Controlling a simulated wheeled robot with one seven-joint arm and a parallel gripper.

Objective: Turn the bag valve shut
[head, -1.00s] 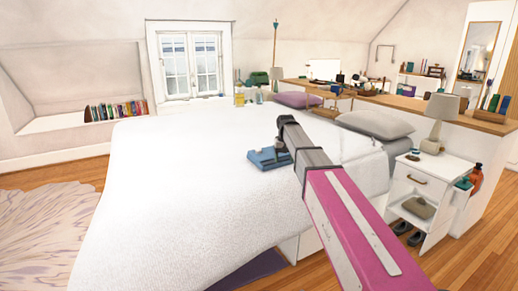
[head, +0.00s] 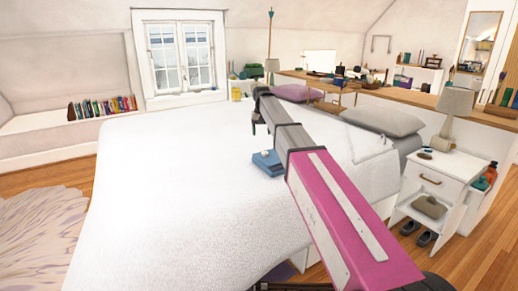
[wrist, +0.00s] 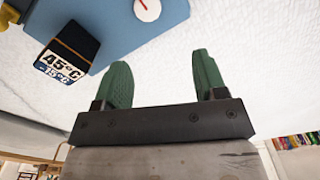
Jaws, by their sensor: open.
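A blue, flat-looking object (head: 268,162) lies on the white bed; it may be the bag. In the wrist view its blue surface (wrist: 125,25) fills the upper left. A white round dial with a red mark (wrist: 147,9) sits on it, cut by the top edge; I cannot tell if it is the valve. A dark block labelled 45°C and 15°C (wrist: 68,48) sits at its left edge. My gripper (wrist: 162,68) is open and empty, its two green fingers apart from the dial.
The white bed (head: 170,190) is mostly clear. A grey pillow (head: 382,121) and a purple pillow (head: 300,93) lie at its far side. A white nightstand (head: 445,185) with a lamp (head: 450,112) stands at right. Wood floor (head: 40,182) is at left.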

